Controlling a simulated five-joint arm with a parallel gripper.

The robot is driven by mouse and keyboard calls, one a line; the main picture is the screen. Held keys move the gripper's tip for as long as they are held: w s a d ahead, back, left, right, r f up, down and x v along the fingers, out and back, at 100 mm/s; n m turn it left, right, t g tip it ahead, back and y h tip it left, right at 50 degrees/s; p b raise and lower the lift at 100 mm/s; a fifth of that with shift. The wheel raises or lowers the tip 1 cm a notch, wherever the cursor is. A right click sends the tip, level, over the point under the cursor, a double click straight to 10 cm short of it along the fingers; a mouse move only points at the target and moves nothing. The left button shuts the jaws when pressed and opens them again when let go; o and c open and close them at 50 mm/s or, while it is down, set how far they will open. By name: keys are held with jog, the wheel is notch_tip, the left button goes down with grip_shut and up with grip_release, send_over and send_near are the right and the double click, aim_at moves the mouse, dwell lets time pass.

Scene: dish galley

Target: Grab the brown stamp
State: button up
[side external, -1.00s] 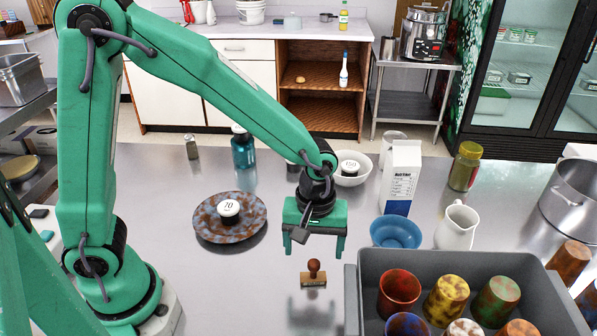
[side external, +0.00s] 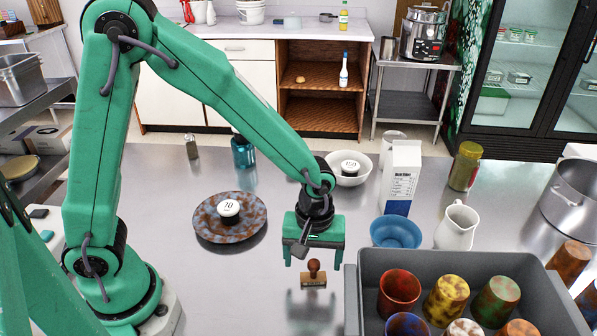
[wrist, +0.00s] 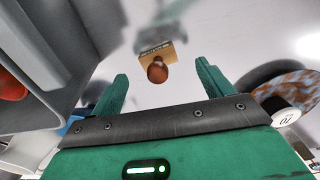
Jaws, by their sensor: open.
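The brown stamp (side external: 313,274) stands upright on the steel counter, with a round knob handle on a flat rectangular base. In the wrist view the stamp (wrist: 157,70) shows beyond and between my fingertips, seen from above. My gripper (side external: 315,258) is open and empty, with its fingers pointing down. Its fingertips are just above and behind the stamp's knob in the side view. In the wrist view my gripper (wrist: 160,85) has its two fingers wide apart, one on each side of the stamp's line.
A grey bin (side external: 352,300) with several speckled cups stands close to the right of the stamp. A blue bowl (side external: 396,233) and a white jug (side external: 456,228) are behind the bin. A speckled plate (side external: 205,236) bearing a weight marked 70 lies to the left. Counter around the stamp's left is clear.

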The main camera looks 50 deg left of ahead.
aim_at(314, 262)
jog(key=shift+w+d+f, duration=0.1)
jog(key=shift+f, duration=2.15)
jog(key=c, duration=1.1)
jog(key=shift+o, duration=0.2)
jog(key=shift+r, duration=0.1)
jog(key=shift+r, duration=0.7)
jog(key=r, duration=0.3)
jog(key=shift+s+d, duration=0.2)
jog(key=s+d+r, duration=0.6)
jog(key=s, duration=0.3)
jog(key=shift+d+r, duration=0.15)
jog(key=shift+r, duration=0.05)
